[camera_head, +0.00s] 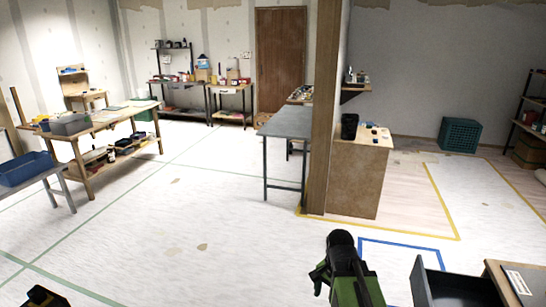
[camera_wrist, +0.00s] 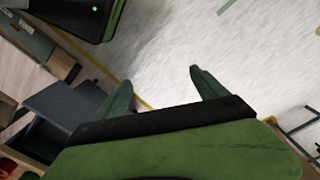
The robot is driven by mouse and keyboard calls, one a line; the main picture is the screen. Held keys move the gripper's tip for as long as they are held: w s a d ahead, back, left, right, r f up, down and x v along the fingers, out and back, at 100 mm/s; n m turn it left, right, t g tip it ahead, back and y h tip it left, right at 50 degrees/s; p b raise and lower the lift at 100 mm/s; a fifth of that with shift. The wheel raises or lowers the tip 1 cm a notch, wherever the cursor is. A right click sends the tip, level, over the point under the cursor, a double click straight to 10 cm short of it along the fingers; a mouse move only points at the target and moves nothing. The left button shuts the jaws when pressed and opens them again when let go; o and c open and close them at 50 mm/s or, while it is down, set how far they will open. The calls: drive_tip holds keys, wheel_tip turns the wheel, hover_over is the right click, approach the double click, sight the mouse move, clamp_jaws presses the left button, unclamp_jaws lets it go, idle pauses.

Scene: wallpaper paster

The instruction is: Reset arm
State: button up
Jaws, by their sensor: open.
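My arm, green and black, reaches up from the bottom of the head view, with my gripper (camera_head: 318,279) small and dark at its left side. In the wrist view my gripper (camera_wrist: 160,88) shows two green fingers spread well apart. Nothing is between the fingers; pale floor lies beyond them. No object is held.
A dark open drawer (camera_head: 455,287) juts out at the lower right, close to my arm; it also shows in the wrist view (camera_wrist: 35,150). A wooden cabinet (camera_head: 358,178) stands by the wall end. A workbench (camera_head: 90,128) is at left. The central floor is clear.

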drive_tip(key=a+n, duration=0.1)
drive_tip(key=n, duration=0.2)
drive_tip(key=s+a+n, duration=0.1)
drive_tip(key=n, duration=0.2)
drive_tip(key=a+n, duration=0.1)
drive_tip(key=n, duration=0.2)
drive_tip(key=shift+s+a+r+n, duration=0.2)
drive_tip(key=shift+a+r+n, duration=0.05)
drive_tip(key=shift+n, duration=0.15)
drive_tip(key=shift+c, duration=0.4)
